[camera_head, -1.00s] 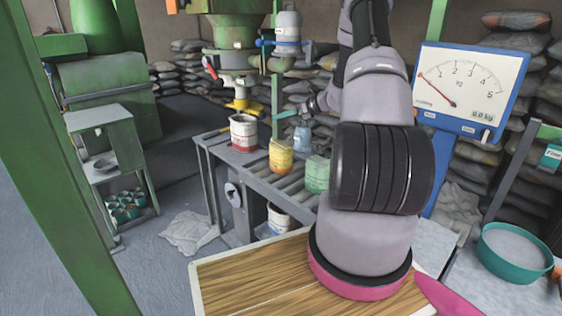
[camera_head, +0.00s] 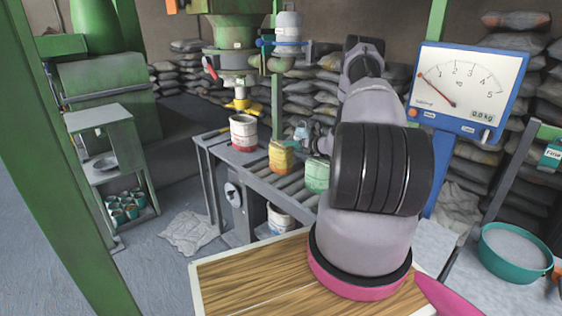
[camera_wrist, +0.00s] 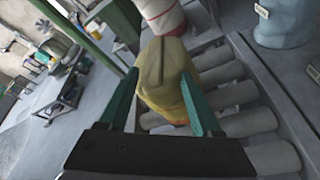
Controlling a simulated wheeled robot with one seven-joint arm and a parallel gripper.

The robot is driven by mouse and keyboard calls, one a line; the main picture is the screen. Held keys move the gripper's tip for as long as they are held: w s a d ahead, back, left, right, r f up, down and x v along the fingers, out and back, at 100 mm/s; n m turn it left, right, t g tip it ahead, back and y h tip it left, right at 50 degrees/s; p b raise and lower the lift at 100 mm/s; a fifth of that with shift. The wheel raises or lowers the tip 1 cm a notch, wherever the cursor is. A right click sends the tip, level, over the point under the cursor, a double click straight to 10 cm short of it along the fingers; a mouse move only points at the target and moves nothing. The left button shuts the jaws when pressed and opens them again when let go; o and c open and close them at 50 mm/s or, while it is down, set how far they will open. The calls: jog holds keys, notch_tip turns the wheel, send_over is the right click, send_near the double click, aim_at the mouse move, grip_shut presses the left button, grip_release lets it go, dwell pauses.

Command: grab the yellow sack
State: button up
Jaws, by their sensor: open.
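The yellow sack (camera_head: 282,157) stands on the roller table between a red-and-white sack and a green sack. In the wrist view the yellow sack (camera_wrist: 166,82) is upright just ahead of my gripper (camera_wrist: 160,95). The two green fingers are spread apart, one on each side of the sack's near end. I cannot tell whether either finger touches it. In the head view my arm reaches over the table, and its end near the sacks is partly hidden behind my own links.
The red-and-white sack (camera_head: 243,133) stands behind and left of the yellow one. The green sack (camera_head: 317,174) is to its right. Rollers (camera_wrist: 250,122) run beside the sack. A blue-grey sack (camera_wrist: 283,24) shows at the upper right. A dial scale (camera_head: 467,88) stands at the right.

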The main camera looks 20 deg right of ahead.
aim_at(280, 156)
jog(key=x, duration=0.4)
jog(key=shift+w+a, duration=0.15)
jog(key=shift+a, duration=0.15)
grip_shut()
dwell(1.1)
jog(key=shift+r, duration=0.25)
